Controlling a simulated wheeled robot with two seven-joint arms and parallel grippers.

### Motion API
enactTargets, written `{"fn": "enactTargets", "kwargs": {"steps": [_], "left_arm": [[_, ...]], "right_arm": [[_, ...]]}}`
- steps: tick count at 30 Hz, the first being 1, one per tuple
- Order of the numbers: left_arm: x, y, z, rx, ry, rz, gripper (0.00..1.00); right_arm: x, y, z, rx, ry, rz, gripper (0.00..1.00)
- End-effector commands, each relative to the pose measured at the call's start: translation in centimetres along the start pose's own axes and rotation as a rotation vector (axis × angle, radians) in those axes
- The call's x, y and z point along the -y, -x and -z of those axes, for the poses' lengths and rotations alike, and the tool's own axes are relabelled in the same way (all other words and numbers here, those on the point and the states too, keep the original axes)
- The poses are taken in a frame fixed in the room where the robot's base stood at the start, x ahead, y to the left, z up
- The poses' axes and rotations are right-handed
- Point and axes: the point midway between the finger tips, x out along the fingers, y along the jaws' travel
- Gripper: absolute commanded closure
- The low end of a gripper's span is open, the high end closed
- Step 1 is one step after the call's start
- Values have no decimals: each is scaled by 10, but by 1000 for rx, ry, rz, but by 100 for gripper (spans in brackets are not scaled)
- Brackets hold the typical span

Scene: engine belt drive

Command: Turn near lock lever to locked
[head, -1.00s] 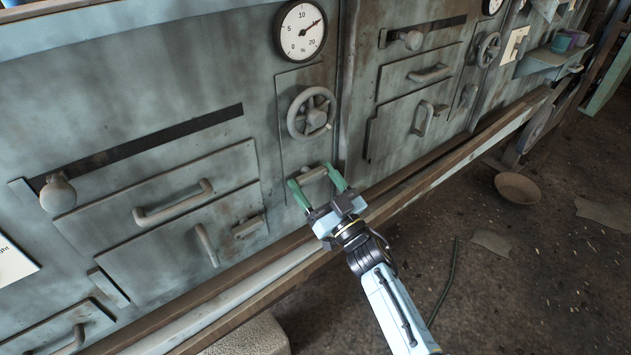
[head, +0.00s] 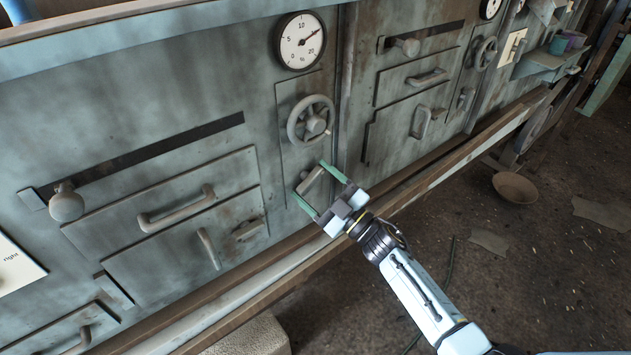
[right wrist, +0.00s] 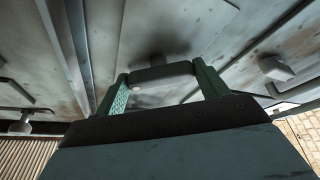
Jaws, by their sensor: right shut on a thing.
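The near lock lever (head: 311,181) is a short grey bar on the panel just below the near handwheel (head: 311,121). It stands slanted, its upper end to the right. My right gripper (head: 308,179) is shut on it, with one green finger at each end of the bar. In the right wrist view the lever (right wrist: 160,75) spans the space between the green fingers, its stem behind it on the panel. My left gripper is not in view.
A round gauge (head: 300,41) sits above the handwheel. A drawer-like door with a handle (head: 177,209) and a knob (head: 66,203) are on the left. A brown rail (head: 430,170) runs along the bottom of the panel. A bowl (head: 514,187) lies on the floor at the right.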

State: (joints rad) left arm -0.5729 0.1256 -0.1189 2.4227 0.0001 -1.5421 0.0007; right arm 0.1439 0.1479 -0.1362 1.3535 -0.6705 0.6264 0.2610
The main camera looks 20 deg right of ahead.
Motion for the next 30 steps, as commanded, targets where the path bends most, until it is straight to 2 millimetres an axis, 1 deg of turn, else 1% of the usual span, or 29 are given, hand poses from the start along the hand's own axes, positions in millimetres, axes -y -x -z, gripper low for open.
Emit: {"fn": "enactTargets", "kwargs": {"steps": [6,14,24,30], "left_arm": [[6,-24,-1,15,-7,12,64],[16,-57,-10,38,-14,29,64],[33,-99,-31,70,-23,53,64],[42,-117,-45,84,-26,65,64]], "right_arm": [[-3,0,1,1,193,82,50],[-4,0,2,1,421,177,50],[-6,0,2,1,692,289,50],[-6,-1,3,1,805,336,50]]}}
